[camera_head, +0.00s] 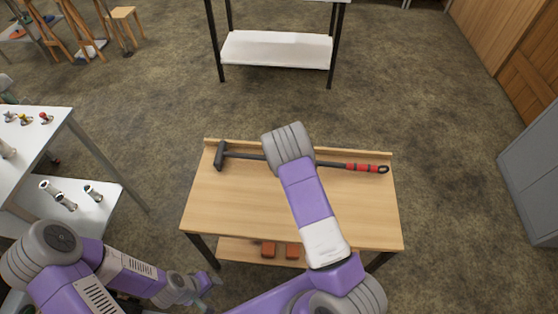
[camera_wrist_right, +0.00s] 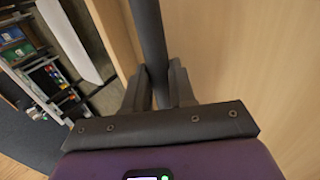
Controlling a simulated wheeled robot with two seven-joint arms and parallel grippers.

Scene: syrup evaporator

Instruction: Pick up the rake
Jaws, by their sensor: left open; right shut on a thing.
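The rake (camera_head: 362,167) has a dark head at its left end, a thin dark shaft and a red and black grip at its right end. It lies across the back part of the wooden table (camera_head: 230,208) in the head view; I cannot tell whether it is raised off the top. My right gripper (camera_wrist_right: 154,88) is shut around the rake's shaft (camera_wrist_right: 150,40) in the right wrist view; in the head view my right wrist hides it and the middle of the shaft. My left gripper (camera_head: 207,282) is open and empty, low at the table's front left.
The table has a raised back lip (camera_head: 300,147) and a lower shelf with two reddish-brown blocks (camera_head: 268,250). A white table (camera_head: 30,130) with small items stands left. A white-shelved rack (camera_head: 276,50) stands behind, a grey cabinet (camera_head: 530,170) right. Open floor lies between.

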